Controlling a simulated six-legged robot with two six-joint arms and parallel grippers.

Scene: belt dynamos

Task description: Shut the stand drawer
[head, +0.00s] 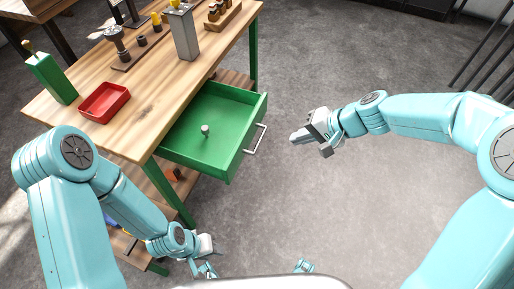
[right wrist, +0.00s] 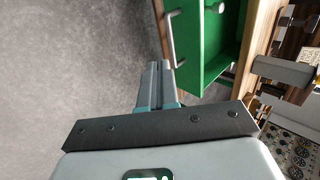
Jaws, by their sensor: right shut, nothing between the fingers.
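The green stand drawer (head: 212,128) is pulled well out from under the wooden tabletop, with a small grey knob-like part lying inside it. Its light bar handle (head: 256,138) is on the front panel. My right gripper (head: 296,137) is shut and empty, to the right of the drawer front and apart from the handle. In the right wrist view the shut fingers (right wrist: 155,66) point toward the drawer (right wrist: 205,45), with the handle (right wrist: 169,40) just beyond the tips. My left gripper (head: 212,256) is low in the head view, below the drawer; its fingers are too unclear to judge.
The wooden stand (head: 135,130) with green legs holds a red tray (head: 104,101), a green bottle-like container (head: 52,78), a grey upright block (head: 183,34) and a rack of small bottles (head: 222,14). Open grey floor (head: 330,210) lies right of the drawer.

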